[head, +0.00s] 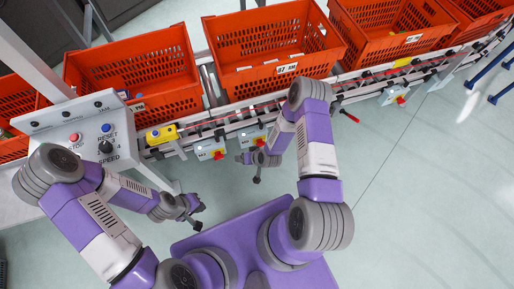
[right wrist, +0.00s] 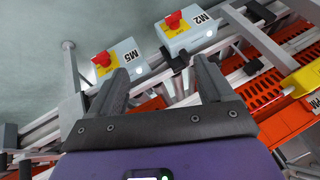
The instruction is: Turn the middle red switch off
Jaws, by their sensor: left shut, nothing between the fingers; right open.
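Three grey-and-yellow switch boxes with red knobs hang along the conveyor rail in the head view: the left box (head: 210,149), the middle box (head: 252,136) and the right box (head: 394,96). My right gripper (head: 257,163) is open and empty, just in front of the middle box. In the right wrist view, two red knobs show beyond the open fingers (right wrist: 162,72): a left one (right wrist: 102,58) and a right one (right wrist: 173,19). Neither lies between the fingers. I cannot tell the knobs' settings. My left gripper (head: 195,210) is shut and empty over the floor.
Orange totes (head: 270,50) stand in a row on the conveyor. A grey control panel (head: 90,135) with stop, reset and speed controls stands at the left. A yellow box (head: 161,134) sits on the rail beside it. The floor (head: 420,190) at right is clear.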

